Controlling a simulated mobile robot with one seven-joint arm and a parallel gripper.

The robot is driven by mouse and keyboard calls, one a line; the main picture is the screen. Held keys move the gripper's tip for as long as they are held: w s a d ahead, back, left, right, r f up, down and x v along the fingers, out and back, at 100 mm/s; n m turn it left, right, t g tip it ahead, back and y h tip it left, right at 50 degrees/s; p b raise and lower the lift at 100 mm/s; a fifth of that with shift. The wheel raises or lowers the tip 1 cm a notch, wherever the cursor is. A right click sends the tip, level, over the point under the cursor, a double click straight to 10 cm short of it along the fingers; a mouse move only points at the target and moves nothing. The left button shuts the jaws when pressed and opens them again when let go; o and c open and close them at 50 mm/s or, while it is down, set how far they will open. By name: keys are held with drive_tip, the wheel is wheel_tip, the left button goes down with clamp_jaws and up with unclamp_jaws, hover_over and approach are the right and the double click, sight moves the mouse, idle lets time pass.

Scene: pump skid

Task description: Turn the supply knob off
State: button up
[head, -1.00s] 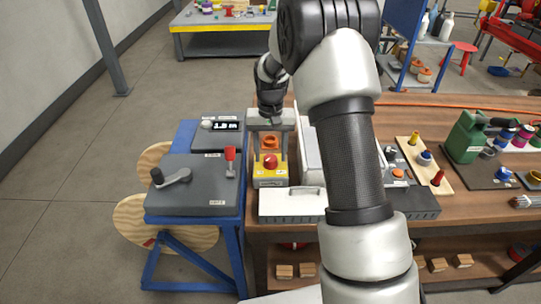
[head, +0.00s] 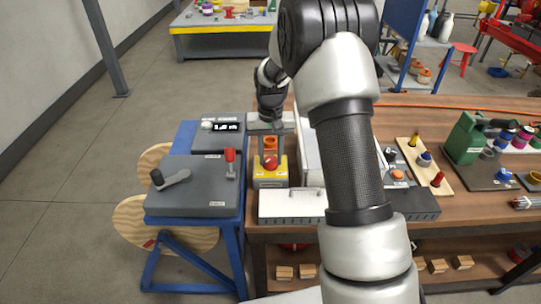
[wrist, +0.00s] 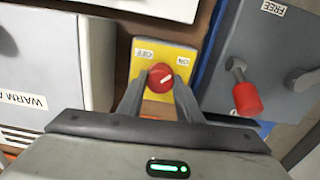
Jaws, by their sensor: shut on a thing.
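The supply knob is a round red knob (wrist: 160,77) with a white mark, on a yellow panel (wrist: 178,48) labelled OFF at the left and ON at the right in the wrist view. The mark slants, and I cannot tell which label it points to. In the head view the red knob (head: 270,163) tops a yellow box (head: 270,182) on the bench. My gripper (wrist: 160,84) is above the box, its two grey fingers shut on the knob from both sides. The fingertips (head: 270,158) also show in the head view. The exact contact is partly hidden.
A grey box with a red-handled lever (head: 230,160) and a crank (head: 170,178) stands close by on a blue stand. A white case (head: 290,206) lies in front of the yellow box. An orange ring (head: 272,141) shows behind the knob.

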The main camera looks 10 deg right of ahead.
drive_tip(key=n, duration=0.4)
drive_tip(key=shift+n+p, duration=0.35)
drive_tip(key=shift+n, duration=0.05)
drive_tip(key=n+p, duration=0.1)
drive_tip(key=n, duration=0.3)
drive_tip(key=shift+r, duration=0.1)
drive_tip(key=n+p, duration=0.1)
drive_tip(key=n, duration=0.3)
drive_tip(key=shift+n, duration=0.4)
drive_tip(key=shift+n+p, duration=0.55)
drive_tip(key=shift+n, duration=1.35)
drive_tip(key=o, duration=1)
drive_tip(key=shift+o, duration=0.2)
